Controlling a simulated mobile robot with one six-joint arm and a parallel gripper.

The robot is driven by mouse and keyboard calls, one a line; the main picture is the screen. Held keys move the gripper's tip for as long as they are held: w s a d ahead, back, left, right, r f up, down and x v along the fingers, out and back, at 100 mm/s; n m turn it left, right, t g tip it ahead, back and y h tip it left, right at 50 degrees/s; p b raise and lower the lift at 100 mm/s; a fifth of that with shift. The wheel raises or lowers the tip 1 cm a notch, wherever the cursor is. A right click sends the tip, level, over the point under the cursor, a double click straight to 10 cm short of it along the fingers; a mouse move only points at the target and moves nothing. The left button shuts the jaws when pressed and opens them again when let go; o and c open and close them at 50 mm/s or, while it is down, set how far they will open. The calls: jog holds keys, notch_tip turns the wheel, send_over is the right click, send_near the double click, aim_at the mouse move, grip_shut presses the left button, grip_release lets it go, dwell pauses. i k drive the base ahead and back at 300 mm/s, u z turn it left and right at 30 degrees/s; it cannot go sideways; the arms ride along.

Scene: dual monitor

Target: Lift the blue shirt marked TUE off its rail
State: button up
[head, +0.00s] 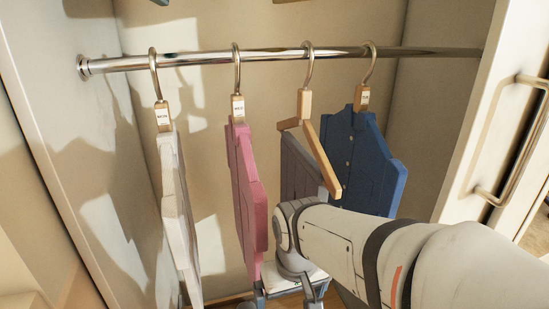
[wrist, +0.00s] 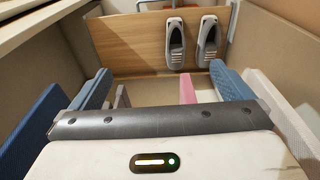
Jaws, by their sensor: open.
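The blue shirt (head: 360,150) hangs rightmost on the metal rail (head: 200,58). Its hook is over the rail, and a small wooden tag (head: 363,98) sits under the hook; I cannot read its letters. My arm covers the shirt's lower part. My gripper (head: 290,294) is low in the head view, left of the blue shirt and below the rail, pointing down. It is open, with two bluish fingers apart and nothing seen held between them. In the wrist view my gripper (wrist: 162,88) also shows spread fingers. A blue surface (wrist: 38,122) at left there may be the shirt.
A white garment (head: 172,200), a pink shirt (head: 245,190) and a grey garment on a wooden hanger (head: 300,165) hang left of the blue shirt. A door with a handle (head: 505,150) stands at right.

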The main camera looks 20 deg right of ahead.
aim_at(372, 182)
jog(key=z, duration=0.1)
jog(key=k, duration=0.55)
jog(key=u, duration=2.05)
jog(key=k, duration=1.35)
jog(key=z, duration=1.35)
jog(key=i, duration=1.05)
jog(key=z, duration=0.05)
